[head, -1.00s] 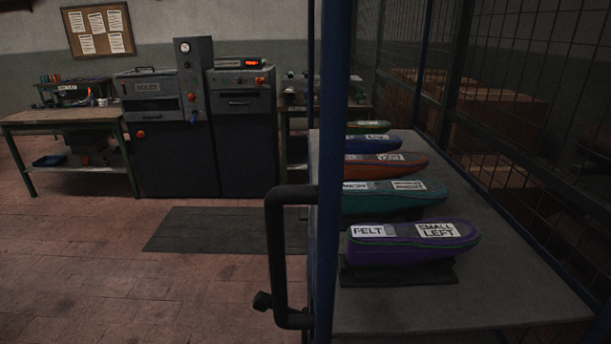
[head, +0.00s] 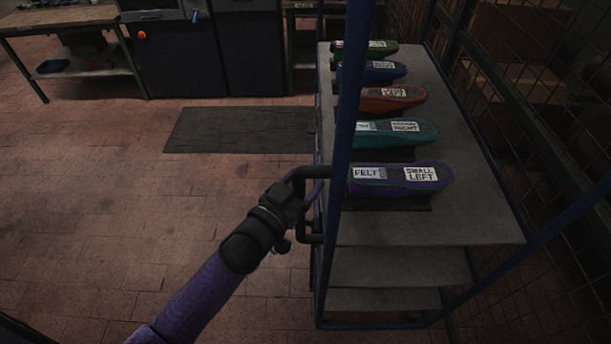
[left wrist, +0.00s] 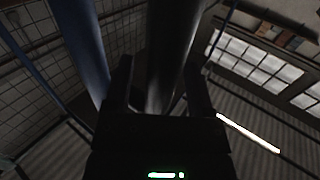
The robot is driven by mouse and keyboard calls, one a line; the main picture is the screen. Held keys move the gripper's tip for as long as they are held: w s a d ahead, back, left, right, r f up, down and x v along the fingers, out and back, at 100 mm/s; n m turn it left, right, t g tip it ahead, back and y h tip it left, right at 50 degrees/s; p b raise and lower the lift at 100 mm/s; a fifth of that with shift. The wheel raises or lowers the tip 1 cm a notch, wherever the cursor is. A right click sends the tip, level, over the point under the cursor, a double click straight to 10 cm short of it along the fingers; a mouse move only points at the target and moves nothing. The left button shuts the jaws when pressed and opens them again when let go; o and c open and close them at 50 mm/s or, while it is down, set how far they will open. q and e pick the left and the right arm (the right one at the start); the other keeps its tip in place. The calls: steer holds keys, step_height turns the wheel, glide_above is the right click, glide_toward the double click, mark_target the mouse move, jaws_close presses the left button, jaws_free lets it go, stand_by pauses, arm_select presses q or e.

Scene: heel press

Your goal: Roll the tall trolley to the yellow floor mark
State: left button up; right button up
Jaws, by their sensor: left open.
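The tall trolley (head: 475,213) has blue posts and grey shelves and stands at the right in the head view. A black bar handle (head: 311,173) is fixed to its near left post. My left gripper (head: 303,190) is at this handle. In the left wrist view the open fingers (left wrist: 160,85) have the dark handle bar (left wrist: 168,50) between them, with a blue post (left wrist: 80,45) beside it. Whether the fingers touch the bar I cannot tell. My right gripper is not in view. No yellow floor mark shows in these frames.
Several coloured shoe-shaped forms, the nearest a purple one (head: 398,181), lie on the top shelf. A wire mesh fence (head: 560,130) runs close along the right. A dark mat (head: 240,130) lies on the floor before the grey machines (head: 250,55). The tiled floor at left is clear.

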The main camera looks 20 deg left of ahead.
arm_select(q)
steer(key=shift+w+d, duration=0.15)
steer(key=shift+w, duration=0.4)
jaws_close()
stand_by(1.0)
